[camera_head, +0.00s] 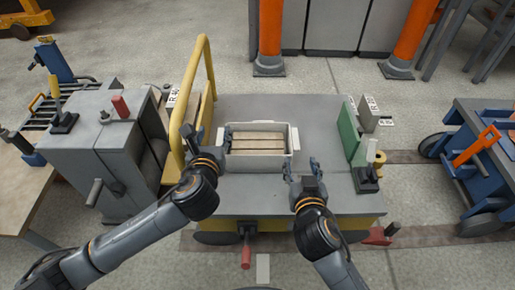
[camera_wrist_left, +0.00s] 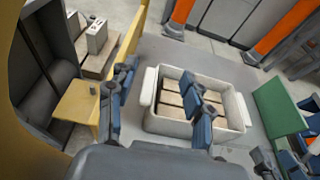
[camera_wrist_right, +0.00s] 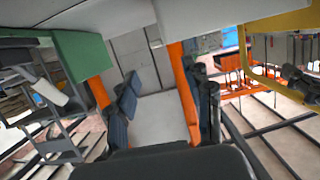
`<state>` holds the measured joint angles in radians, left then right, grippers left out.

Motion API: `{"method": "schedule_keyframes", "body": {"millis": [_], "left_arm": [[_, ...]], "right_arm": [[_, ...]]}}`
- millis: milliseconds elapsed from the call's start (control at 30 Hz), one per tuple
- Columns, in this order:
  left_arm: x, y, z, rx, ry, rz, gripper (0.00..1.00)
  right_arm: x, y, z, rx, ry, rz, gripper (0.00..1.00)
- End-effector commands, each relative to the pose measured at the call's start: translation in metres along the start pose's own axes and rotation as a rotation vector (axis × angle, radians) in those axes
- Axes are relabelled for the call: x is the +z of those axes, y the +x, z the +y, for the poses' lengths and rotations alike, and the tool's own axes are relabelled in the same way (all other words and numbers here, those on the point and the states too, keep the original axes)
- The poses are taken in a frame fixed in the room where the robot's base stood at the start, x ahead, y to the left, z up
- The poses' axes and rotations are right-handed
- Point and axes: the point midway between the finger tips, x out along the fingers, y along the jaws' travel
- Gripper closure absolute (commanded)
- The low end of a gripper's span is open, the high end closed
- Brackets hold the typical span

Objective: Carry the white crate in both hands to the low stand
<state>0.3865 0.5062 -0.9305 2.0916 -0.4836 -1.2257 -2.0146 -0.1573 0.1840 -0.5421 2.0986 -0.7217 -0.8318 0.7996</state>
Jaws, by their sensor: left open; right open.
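The white crate (camera_head: 257,161) sits upright on the grey top of a yellow-sided cart (camera_head: 330,190), with wooden-looking blocks inside. It also shows in the left wrist view (camera_wrist_left: 172,127). My left gripper (camera_head: 208,140) is open at the crate's left end; in the left wrist view (camera_wrist_left: 157,75) one finger is left of the crate and the other appears over its inside. My right gripper (camera_head: 301,166) is open beside the crate's right end; its open fingers show in the right wrist view (camera_wrist_right: 165,85), where I cannot make out the crate. I cannot tell which thing is the low stand.
A yellow rail (camera_head: 206,62) rises at the cart's left edge. A green upright plate (camera_head: 347,133) and small items stand at its right. A grey machine (camera_head: 120,125) is left, a blue wheeled cart (camera_head: 465,140) right. Orange posts (camera_head: 270,30) stand behind.

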Motion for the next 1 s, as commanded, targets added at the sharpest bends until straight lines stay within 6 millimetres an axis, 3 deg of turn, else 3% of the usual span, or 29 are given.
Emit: {"method": "schedule_keyframes", "body": {"millis": [400, 700, 1000], "left_arm": [[-0.075, 0.022, 0.000, 0.000, 0.003, 0.006, 0.49], [-0.070, 0.077, 0.000, 0.001, 0.000, 0.000, 0.49], [-0.070, 0.096, 0.000, 0.000, -0.001, 0.001, 0.49]], "right_arm": [[-0.001, 0.066, 0.000, 0.000, -0.002, 0.002, 0.49], [-0.001, 0.114, 0.000, 0.001, 0.000, 0.001, 0.49], [0.000, 0.132, 0.000, 0.000, 0.001, -0.001, 0.49]]}}
